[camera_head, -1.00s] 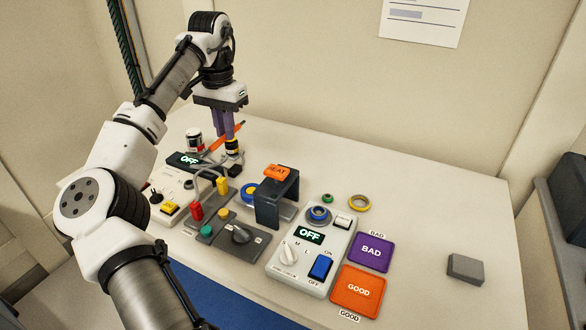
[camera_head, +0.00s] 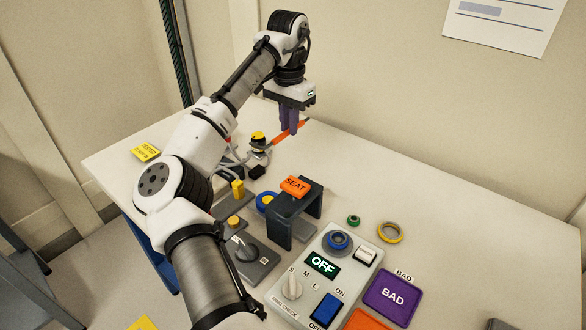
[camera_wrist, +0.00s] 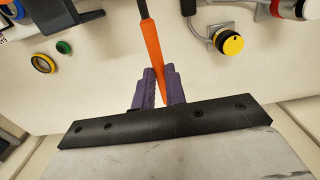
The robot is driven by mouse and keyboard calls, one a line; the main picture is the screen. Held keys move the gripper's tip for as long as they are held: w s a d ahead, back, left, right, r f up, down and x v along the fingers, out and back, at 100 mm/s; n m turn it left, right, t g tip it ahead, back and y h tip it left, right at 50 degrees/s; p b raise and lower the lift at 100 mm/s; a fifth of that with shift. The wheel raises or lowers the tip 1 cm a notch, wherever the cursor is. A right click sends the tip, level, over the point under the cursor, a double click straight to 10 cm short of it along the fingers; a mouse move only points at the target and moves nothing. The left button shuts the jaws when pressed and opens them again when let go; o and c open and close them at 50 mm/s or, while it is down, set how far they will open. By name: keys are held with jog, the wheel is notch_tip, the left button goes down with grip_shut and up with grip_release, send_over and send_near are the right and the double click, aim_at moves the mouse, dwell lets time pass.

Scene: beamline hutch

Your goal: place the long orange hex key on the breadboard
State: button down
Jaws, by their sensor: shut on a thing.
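The long orange hex key (camera_head: 280,138) is between the purple fingers of my gripper (camera_head: 289,129), over the back of the bench. In the wrist view its orange handle (camera_wrist: 152,44) runs up from my gripper (camera_wrist: 158,88). The fingers are shut on the handle, and its far end leaves the top of the picture. The key appears to be held above the bench top; the exact height is hard to tell. I cannot make out a breadboard in either view.
A yellow-topped knob (camera_head: 258,136) with cables stands left of my gripper. Nearer are a dark arch with an orange SEAT top (camera_head: 295,186), a grey control box (camera_head: 340,255) and a purple BAD tray (camera_head: 392,297). The back right bench top (camera_head: 440,190) is clear.

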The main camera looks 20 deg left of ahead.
aim_at(290, 173)
notch_tip(290, 173, down, 12)
jog(key=shift+f+p, duration=0.15)
jog(key=shift+p, duration=0.2)
jog(key=c, duration=1.4)
grip_release()
jog(key=shift+f, duration=0.1)
jog(key=shift+c, duration=0.2)
